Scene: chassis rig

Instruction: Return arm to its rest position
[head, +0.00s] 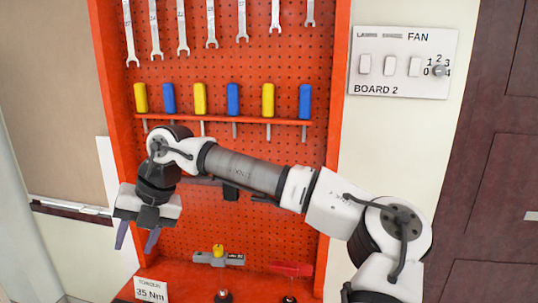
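My gripper (137,237) hangs at the end of my arm at the left, in front of the left edge of the red pegboard rack. Its two dark fingers point down and stand apart, with nothing visible between them. My arm reaches from the lower right across the pegboard to the left. The gripper appears clear of the tools and the shelf.
The red pegboard (290,150) holds several wrenches (211,25) above and yellow and blue screwdrivers (233,98) below. Its shelf carries a grey tool (218,257), a red tool (292,268) and a "35 Nm" card (151,289). A switch panel (403,88) is on the right wall.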

